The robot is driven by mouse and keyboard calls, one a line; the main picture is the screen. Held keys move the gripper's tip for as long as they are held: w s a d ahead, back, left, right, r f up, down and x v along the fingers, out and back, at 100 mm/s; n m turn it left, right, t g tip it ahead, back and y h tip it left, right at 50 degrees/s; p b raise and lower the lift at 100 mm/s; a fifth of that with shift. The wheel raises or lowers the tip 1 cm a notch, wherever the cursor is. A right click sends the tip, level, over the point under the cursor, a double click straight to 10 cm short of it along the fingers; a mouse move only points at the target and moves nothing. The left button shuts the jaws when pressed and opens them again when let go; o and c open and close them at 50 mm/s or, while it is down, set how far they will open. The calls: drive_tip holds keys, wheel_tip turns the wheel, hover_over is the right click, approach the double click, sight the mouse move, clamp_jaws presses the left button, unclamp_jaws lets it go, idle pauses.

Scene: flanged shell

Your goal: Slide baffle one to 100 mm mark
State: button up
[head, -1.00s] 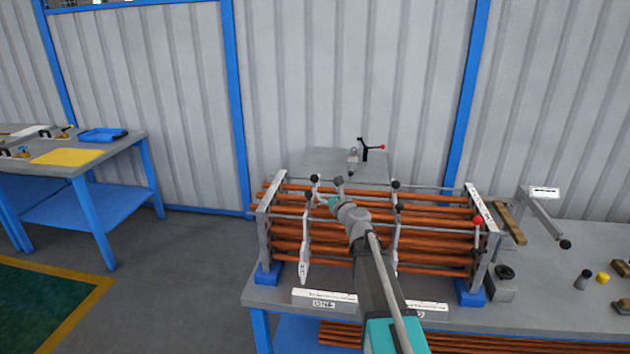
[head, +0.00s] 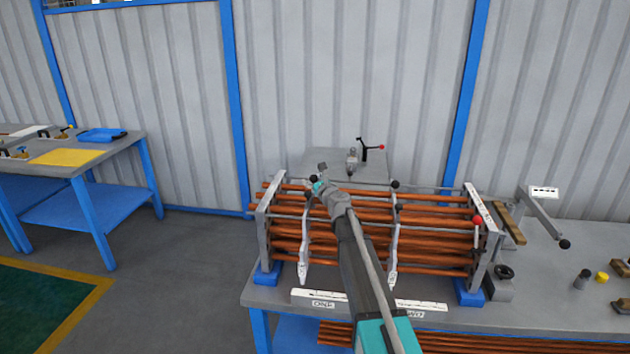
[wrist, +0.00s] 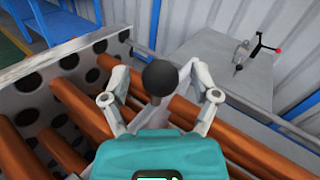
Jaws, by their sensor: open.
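Baffle one (head: 305,245) is a thin grey plate standing across the copper tubes (head: 350,240), left of the middle of the rack. A black ball knob (wrist: 160,77) tops its post, and in the wrist view it sits between my two fingers. My gripper (wrist: 160,100) is open around the knob; contact with it cannot be told. In the head view my gripper (head: 317,180) is at the top of baffle one, and my arm hides part of the tubes. A second baffle (head: 394,245) with black knobs stands to the right. White scale strips (head: 318,298) lie along the front; their marks are too small to read.
A perforated end plate (wrist: 40,80) stands close left of my gripper. The right end plate (head: 483,230) carries a red knob (head: 478,220). A grey panel (head: 345,163) with a black and red handle is behind. Loose tubes lie below the bench.

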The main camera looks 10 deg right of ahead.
clamp_jaws()
idle(0.3)
drive_tip(key=shift+s, duration=0.1)
